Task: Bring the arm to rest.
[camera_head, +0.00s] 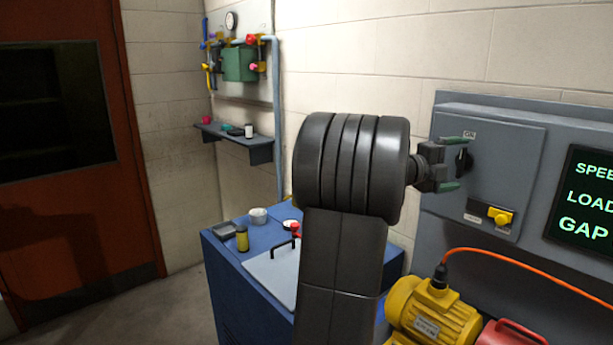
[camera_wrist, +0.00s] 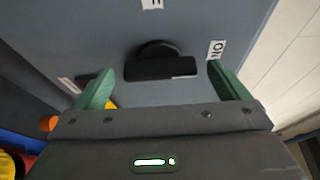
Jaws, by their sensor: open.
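My gripper (camera_head: 455,164) has green fingertips and is at the right of my dark arm in the head view. It is in front of the grey panel (camera_head: 515,160), at a black rotary switch (camera_head: 465,159) marked ON above. In the wrist view my gripper (camera_wrist: 162,88) is open, with one green finger at each side. The black switch handle (camera_wrist: 162,68) lies between the fingers, with a visible gap on both sides. Nothing is held. My arm hides part of the blue cabinet and the wall.
A yellow motor (camera_head: 434,312) with an orange cable (camera_head: 530,267) stands below the panel. A yellow switch (camera_head: 500,216) and a dark display (camera_head: 585,200) are on the panel side. A blue cabinet (camera_head: 228,285) with small jars stands left of my arm. A wall shelf (camera_head: 235,141) is farther back.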

